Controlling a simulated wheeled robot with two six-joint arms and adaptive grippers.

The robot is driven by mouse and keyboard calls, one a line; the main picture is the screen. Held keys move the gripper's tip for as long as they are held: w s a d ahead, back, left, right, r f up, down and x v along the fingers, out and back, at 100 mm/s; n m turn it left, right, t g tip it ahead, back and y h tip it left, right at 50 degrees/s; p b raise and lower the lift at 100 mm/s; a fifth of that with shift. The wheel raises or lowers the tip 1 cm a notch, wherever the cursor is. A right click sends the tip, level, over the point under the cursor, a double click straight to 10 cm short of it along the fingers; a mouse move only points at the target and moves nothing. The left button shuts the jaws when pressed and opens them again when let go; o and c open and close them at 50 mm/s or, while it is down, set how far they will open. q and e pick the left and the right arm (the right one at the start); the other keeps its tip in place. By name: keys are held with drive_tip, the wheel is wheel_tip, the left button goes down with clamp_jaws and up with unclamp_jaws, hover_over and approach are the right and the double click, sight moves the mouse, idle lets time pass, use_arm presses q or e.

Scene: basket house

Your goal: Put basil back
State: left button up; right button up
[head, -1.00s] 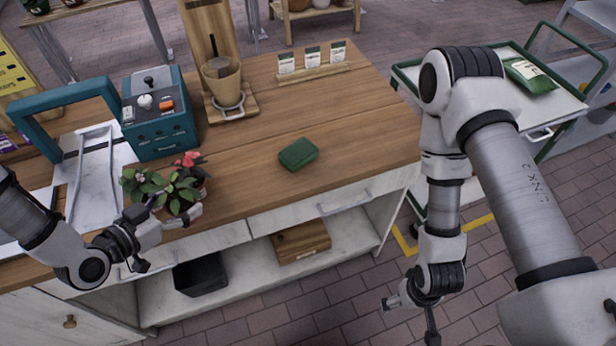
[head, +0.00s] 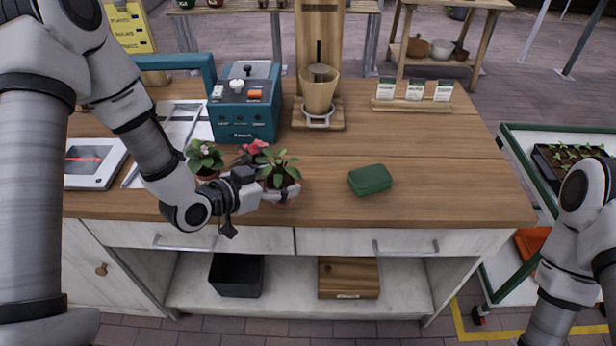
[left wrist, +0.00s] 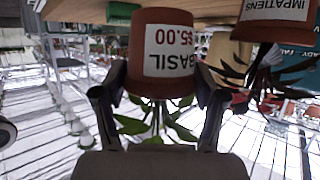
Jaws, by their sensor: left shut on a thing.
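The basil is a green leafy plant (head: 279,163) in a terracotta pot near the front edge of the wooden counter. In the left wrist view, which is upside down, its pot (left wrist: 163,50) carries a white label reading BASIL $5.00. My left gripper (head: 278,192) is shut on this pot, with one finger on each side of it. I cannot tell whether the pot touches the counter. The red-flowered impatiens (head: 254,147) stands just behind it, and its labelled pot (left wrist: 278,9) shows beside the basil in the wrist view. My right gripper is out of view.
Another potted plant (head: 204,158) stands left of the impatiens. A teal machine (head: 245,108) and a wooden stand with a cone (head: 319,90) are behind. A green block (head: 370,180) lies to the right on the counter (head: 440,180), with bare wood around it. A green-framed cart is far right.

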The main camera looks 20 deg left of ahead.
use_arm(q)
drive_tip(key=w+d, duration=0.1)
drive_tip(key=w, duration=0.1)
drive_tip(key=w+d+p, duration=0.1)
drive_tip(key=w, duration=0.2)
drive_tip(key=w+d+p, duration=0.1)
drive_tip(key=w, duration=0.2)
drive_tip(key=shift+f, duration=0.3)
drive_tip(key=shift+w+d+f, duration=0.2)
drive_tip(key=shift+w+f, duration=0.05)
drive_tip(key=shift+f, duration=0.05)
wheel_tip(320, 180, down, 3)
drive_tip(key=shift+r+p, duration=0.15)
drive_tip(key=shift+p, duration=0.6)
drive_tip(key=shift+a+f, duration=0.15)
drive_tip(key=shift+f, duration=0.25)
drive_tip(key=o, duration=1.2)
drive_tip(key=shift+o, duration=0.3)
